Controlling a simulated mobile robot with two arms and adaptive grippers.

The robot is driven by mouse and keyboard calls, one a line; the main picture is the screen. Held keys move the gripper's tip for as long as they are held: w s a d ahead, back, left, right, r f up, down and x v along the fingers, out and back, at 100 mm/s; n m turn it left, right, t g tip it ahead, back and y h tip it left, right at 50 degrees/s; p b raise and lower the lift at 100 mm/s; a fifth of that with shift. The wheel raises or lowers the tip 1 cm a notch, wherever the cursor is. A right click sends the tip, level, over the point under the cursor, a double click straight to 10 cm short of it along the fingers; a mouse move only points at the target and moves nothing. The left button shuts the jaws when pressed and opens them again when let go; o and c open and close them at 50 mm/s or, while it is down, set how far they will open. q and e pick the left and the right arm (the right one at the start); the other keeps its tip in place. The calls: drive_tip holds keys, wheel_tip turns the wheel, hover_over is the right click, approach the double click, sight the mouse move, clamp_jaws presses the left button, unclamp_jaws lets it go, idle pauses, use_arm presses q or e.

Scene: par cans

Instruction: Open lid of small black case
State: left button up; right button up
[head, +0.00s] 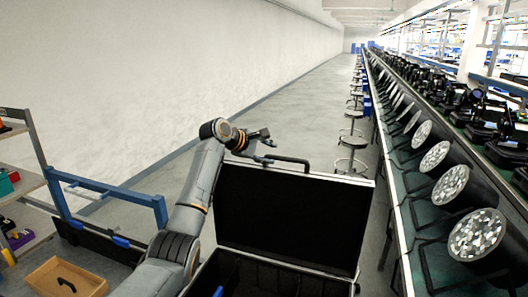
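The black case stands in the lower middle of the head view, with its lid (295,218) raised to nearly upright and its dark inside facing me. The lower part of the case (285,270) is open below it, with dividers inside, and is cut by the frame's bottom edge. My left arm comes up in front of the case's left side. My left gripper (262,141) is just above and behind the lid's top edge, at its left part. A dark bar beside it looks like a handle. I cannot tell whether the fingers touch the lid. My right gripper is not in view.
A long bench (425,215) with rows of stage lights runs along the right. Round stools (351,142) stand beside it. A blue frame (115,194), a wooden tray (62,280) and a shelf (22,180) are at left. The floor beyond the case is clear.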

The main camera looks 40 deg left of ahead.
use_arm(q)
drive_tip(key=shift+v, duration=0.95)
drive_tip(key=shift+f, duration=0.1)
